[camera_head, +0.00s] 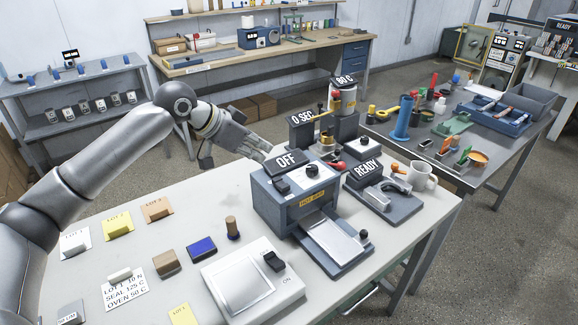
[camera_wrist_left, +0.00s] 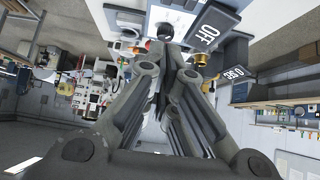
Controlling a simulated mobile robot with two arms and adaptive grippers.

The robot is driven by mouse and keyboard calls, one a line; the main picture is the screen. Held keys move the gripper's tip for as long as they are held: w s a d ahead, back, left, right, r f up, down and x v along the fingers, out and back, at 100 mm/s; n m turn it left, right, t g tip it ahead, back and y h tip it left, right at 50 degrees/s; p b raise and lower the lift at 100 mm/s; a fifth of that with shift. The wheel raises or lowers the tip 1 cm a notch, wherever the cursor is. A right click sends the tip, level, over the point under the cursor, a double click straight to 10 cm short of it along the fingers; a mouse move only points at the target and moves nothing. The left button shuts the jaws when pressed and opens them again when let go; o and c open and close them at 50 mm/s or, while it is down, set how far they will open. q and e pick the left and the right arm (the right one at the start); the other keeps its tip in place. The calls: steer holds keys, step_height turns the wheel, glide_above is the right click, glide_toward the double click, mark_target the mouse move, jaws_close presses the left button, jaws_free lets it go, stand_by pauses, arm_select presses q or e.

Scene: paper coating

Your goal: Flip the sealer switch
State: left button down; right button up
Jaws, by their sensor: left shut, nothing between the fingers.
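The sealer (camera_head: 270,205) is a blue-grey box in the middle of the white table, with a yellow "HOT BAR" label on its front. Its sign (camera_head: 286,161) reads OFF and also shows upside down in the wrist view (camera_wrist_left: 210,28). A small dark switch-like part (camera_head: 311,169) sits on its top, right of the sign. My left gripper (camera_head: 265,152) is shut and empty, just behind and above the sign's left side. In the wrist view its fingers (camera_wrist_left: 168,52) come together close to a dark round knob, and I cannot tell whether they touch it. My right gripper is not in view.
A "0 SEC" sign (camera_head: 303,117) and an "80 C" canister (camera_head: 343,98) stand behind the sealer. A "READY" device (camera_head: 385,205) and a white mug (camera_head: 421,177) stand right.

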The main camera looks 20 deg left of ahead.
arm_select(q)
steer(key=p, duration=0.3)
glide_above(284, 187)
step_height(284, 187, down, 6)
steer(key=shift+w+d+f, duration=0.1)
steer(key=shift+f, duration=0.05)
step_height(284, 187, down, 3)
steer(key=shift+f+p, duration=0.2)
steer(key=shift+p, duration=0.5)
steer(key=shift+f, duration=0.35)
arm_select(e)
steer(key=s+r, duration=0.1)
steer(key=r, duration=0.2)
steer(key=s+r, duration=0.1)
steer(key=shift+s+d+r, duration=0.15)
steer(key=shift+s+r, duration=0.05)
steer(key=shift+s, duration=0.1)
arm_select(q)
steer(key=shift+f, duration=0.1)
steer(key=shift+s+d+f, duration=0.1)
steer(key=shift+s+f, duration=0.15)
steer(key=shift+f, duration=0.05)
steer(key=shift+r, duration=0.1)
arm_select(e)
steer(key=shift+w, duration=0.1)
arm_select(q)
steer(key=shift+w, duration=0.1)
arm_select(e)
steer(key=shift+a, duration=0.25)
